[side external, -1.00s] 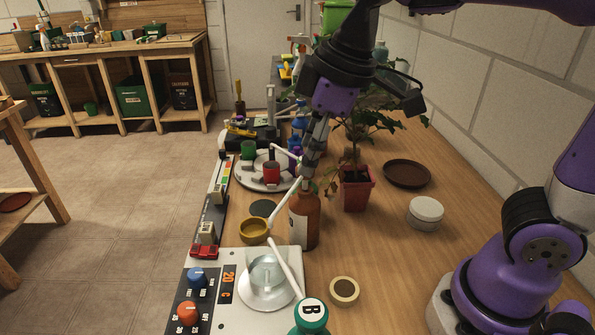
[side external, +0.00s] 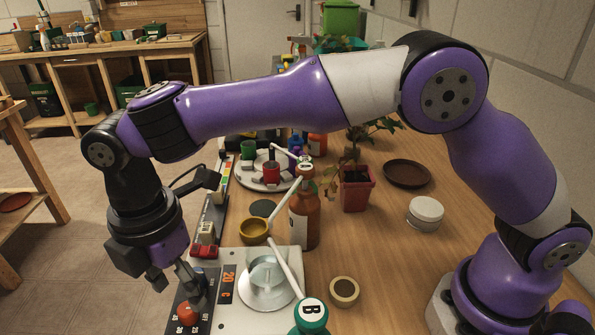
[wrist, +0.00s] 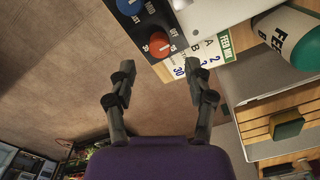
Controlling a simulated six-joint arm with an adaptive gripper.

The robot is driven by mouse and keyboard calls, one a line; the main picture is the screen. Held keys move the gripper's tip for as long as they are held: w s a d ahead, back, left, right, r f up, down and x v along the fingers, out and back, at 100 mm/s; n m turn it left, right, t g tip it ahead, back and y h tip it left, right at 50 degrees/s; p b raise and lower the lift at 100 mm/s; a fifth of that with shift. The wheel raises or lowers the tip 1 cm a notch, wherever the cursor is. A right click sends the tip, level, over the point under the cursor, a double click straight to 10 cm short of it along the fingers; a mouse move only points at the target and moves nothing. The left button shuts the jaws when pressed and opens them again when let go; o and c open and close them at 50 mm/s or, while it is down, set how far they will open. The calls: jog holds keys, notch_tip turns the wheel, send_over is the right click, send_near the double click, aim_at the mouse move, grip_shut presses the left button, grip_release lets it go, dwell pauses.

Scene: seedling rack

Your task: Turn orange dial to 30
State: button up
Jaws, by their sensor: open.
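The orange dial (side external: 188,314) sits on the dark control panel at the front left of the hotplate unit. It also shows in the wrist view (wrist: 160,44), beyond my fingertips and near the top middle, with several white marks around it. My gripper (wrist: 157,82) is open and empty, its two fingers spread apart. The blue dial (wrist: 129,5) shows at the top edge of the wrist view. A gap between fingers and dial appears in the wrist view.
The hotplate unit (side external: 230,318) carries a round metal plate and an orange "20 C" display (side external: 228,284). A green bottle (side external: 311,316) marked B, a brown bottle (side external: 305,220) and a red pot (side external: 356,190) stand to the right.

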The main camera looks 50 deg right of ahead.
aim_at(185, 309)
jog(key=shift+f, duration=2.25)
grip_shut()
